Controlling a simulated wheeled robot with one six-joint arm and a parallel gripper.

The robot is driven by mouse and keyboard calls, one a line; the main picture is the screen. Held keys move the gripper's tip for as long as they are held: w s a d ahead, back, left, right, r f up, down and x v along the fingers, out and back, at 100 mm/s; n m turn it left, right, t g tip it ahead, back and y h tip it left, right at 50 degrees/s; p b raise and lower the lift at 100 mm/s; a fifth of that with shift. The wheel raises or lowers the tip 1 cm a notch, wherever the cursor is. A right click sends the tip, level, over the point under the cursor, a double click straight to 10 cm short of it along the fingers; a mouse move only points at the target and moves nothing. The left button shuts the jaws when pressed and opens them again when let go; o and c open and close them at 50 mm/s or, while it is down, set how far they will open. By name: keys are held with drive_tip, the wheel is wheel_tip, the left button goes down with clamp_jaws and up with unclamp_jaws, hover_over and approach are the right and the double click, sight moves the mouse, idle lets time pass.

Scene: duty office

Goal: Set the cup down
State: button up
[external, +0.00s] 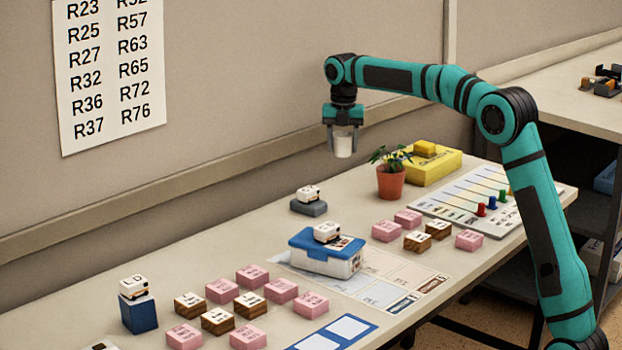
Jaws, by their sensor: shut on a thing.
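My gripper (343,134) is shut on a small white cup (343,147). The cup hangs upright between the fingers, well above the table (255,208). It is near the back wall and to the left of a plant in a terracotta pot (391,183). The cup's inside cannot be seen from here.
A yellow box (432,166) stands behind the pot, and a board with coloured pegs (455,207) lies to its right. A blue-lidded white box (325,254) and several pink and brown blocks (236,289) occupy the middle and front. Bare table shows along the back left.

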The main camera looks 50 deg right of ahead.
drive_tip(key=a+n, duration=0.3)
drive_tip(key=a, duration=2)
drive_tip(key=n, duration=0.3)
approach(228, 251)
drive_tip(key=shift+f, duration=3)
drive_tip(key=shift+f, duration=0.15)
drive_tip(key=o, duration=0.9)
wheel_tip(228, 251, up, 12)
drive_tip(key=shift+r, duration=0.15)
drive_tip(key=shift+s+r, duration=0.1)
